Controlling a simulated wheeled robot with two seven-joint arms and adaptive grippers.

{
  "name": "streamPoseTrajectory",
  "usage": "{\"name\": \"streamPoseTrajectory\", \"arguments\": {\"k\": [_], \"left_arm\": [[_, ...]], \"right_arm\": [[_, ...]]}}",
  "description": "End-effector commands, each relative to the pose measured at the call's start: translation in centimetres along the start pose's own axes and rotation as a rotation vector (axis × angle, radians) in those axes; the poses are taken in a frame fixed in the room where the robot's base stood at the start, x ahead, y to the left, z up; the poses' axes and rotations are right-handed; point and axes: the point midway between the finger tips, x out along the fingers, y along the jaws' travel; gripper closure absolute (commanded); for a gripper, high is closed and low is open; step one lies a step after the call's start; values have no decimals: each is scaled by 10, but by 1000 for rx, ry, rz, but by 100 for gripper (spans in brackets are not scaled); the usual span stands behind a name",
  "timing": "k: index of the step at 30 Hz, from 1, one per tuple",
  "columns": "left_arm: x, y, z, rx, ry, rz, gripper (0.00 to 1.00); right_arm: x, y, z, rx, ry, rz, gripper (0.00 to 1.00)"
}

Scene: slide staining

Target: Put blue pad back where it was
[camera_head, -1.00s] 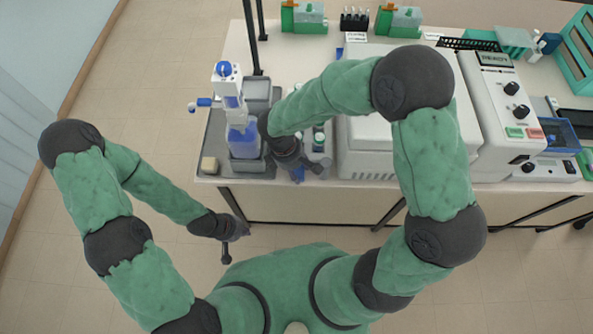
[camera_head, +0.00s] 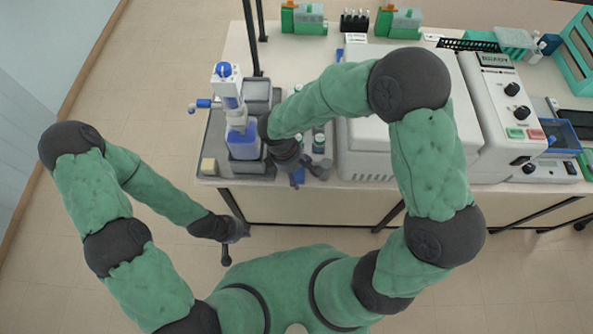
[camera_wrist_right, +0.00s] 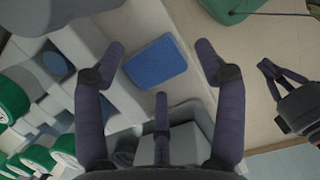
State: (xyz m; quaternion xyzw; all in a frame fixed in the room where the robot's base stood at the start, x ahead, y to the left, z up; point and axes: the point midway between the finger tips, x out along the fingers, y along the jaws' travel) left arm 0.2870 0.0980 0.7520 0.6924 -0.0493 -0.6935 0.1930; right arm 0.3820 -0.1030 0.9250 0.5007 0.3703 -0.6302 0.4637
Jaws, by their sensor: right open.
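The blue pad (camera_wrist_right: 155,62) lies flat on a pale surface near the bench's front edge. In the head view it is mostly or wholly hidden by my right gripper (camera_head: 298,172). In the right wrist view, my right gripper (camera_wrist_right: 157,75) is open, with its fingers spread to either side of the pad and apparently nothing held. I cannot tell how far above the pad the fingers are. My left gripper (camera_head: 233,245) hangs in front of the bench, away from the pad, open and empty; it also shows in the right wrist view (camera_wrist_right: 272,75).
Green-capped bottles (camera_wrist_right: 38,160) stand in a grey stepped rack beside the pad. A blue-liquid bottle (camera_head: 243,142) stands left of my right gripper. A sponge-like beige block (camera_head: 209,166) sits on the front left corner. A large white machine (camera_head: 370,150) stands to the right.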

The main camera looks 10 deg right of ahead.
Motion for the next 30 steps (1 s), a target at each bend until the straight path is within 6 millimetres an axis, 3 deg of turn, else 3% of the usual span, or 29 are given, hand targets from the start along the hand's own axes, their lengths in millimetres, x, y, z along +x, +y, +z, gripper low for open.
{"name": "streamPoseTrajectory", "arguments": {"k": [16,21,30], "left_arm": [[-23,8,1,0,0,0,100],[-25,9,1,0,0,0,100],[-25,9,1,0,0,0,100]], "right_arm": [[-100,0,0,0,3,3,29],[-114,0,0,0,1,2,29],[-117,0,0,0,1,1,29]]}}
